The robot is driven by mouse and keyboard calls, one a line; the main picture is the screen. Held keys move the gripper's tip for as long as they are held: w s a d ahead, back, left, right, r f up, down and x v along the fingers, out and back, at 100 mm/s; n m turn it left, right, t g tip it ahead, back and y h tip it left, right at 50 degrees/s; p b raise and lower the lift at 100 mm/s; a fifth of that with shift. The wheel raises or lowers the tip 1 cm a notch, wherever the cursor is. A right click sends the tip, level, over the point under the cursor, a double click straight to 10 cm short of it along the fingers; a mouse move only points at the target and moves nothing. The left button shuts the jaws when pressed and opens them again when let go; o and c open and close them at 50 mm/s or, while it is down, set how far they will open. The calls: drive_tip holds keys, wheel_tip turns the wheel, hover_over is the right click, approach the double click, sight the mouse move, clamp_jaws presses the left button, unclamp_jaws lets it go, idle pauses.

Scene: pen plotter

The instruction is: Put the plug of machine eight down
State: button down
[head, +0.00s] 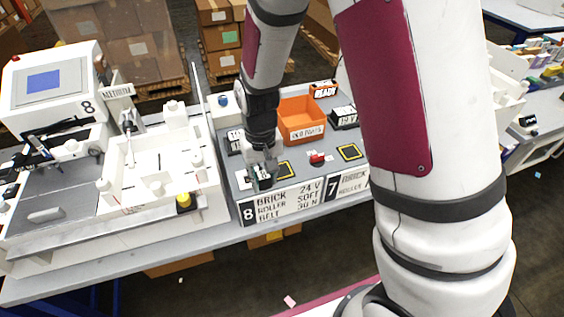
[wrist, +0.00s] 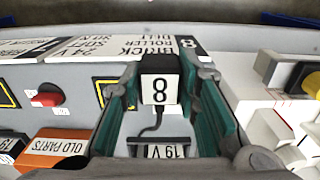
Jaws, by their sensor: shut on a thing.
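My gripper (head: 262,172) is low over the grey panel behind the label of machine eight (head: 285,203) in the head view. In the wrist view its teal fingers (wrist: 163,88) are shut on the plug of machine eight (wrist: 160,82), a dark block with a white face marked 8. A dark cable runs from the plug towards a black block marked 19 V (wrist: 160,148). A yellow-outlined square (head: 286,168) lies just right of my gripper in the head view. I cannot tell whether the plug touches the panel.
Machine eight (head: 50,84) and its white trays stand at the left. An orange old-parts bin (head: 301,121) stands behind the panel's squares. A red switch (head: 317,158) and another yellow-outlined square (head: 349,152) are to the right, behind label 7.

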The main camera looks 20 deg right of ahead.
drive_tip(key=w+d, duration=0.4)
drive_tip(key=w+d+f, duration=0.1)
drive_tip(key=w+d, duration=0.1)
drive_tip(key=w, duration=0.1)
drive_tip(key=shift+d+p, duration=0.25)
drive_tip(key=shift+p, duration=0.05)
drive_tip(key=shift+w+d+f, duration=0.15)
drive_tip(key=shift+w+d, duration=0.15)
drive_tip(key=shift+d, duration=0.1)
wheel_tip(320, 180, down, 2)
drive_tip(key=shift+s+f+p, duration=0.1)
drive_tip(key=shift+p, duration=0.35)
drive_tip(key=shift+f, duration=0.5)
drive_tip(key=shift+f, duration=0.15)
drive_tip(key=c, duration=1.2)
unclamp_jaws()
